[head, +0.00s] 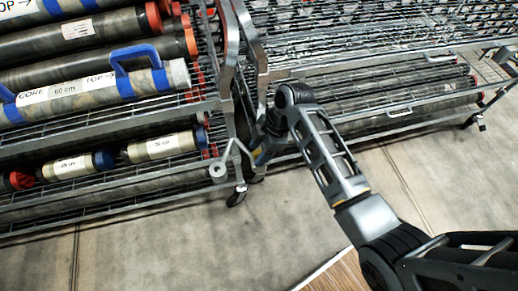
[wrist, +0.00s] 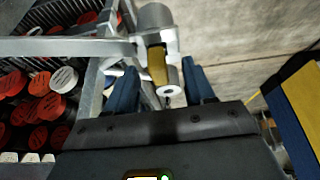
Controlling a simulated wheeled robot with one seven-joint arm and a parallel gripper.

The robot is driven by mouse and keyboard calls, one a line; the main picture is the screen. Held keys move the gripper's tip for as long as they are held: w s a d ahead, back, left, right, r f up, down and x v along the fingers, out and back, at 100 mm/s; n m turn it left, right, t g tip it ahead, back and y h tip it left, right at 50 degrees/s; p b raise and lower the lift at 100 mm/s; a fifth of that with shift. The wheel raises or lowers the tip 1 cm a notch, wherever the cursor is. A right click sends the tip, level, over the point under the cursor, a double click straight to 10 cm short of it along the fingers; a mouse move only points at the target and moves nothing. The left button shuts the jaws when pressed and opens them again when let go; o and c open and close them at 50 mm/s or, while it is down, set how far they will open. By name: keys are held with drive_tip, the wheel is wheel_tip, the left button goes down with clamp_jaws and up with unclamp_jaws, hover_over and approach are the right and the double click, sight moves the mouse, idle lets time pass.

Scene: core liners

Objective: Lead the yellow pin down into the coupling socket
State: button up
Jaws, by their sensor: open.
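The yellow pin (wrist: 157,66) shows in the wrist view between my two blue fingers, with clear gaps on both sides. A pale ring with a dark centre (wrist: 169,90) lies at its near end; I cannot tell whether it belongs to the pin. A grey cylinder and bracket (wrist: 155,16) are at its far end. My gripper (wrist: 161,88) is open around the pin. In the head view my gripper (head: 262,152) is beside the rack's corner, largely hidden by my arm. A grey ringed cylinder on a bent rod (head: 218,172), possibly the coupling socket, is left of it.
A wire rack with labelled core liners (head: 92,92) fills the left. Another metal rack (head: 400,112) stands at the right, close to my arm. Red-capped tubes (wrist: 45,108) are left of my gripper in the wrist view. Bare floor (head: 150,240) lies in front.

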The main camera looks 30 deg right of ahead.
drive_tip(key=shift+r, duration=0.1)
drive_tip(key=w+v, duration=0.1)
drive_tip(key=v, duration=0.6)
drive_tip(key=shift+s+r, duration=0.3)
drive_tip(key=shift+s, duration=0.25)
drive_tip(key=shift+d+f, duration=0.1)
drive_tip(key=shift+d, duration=0.05)
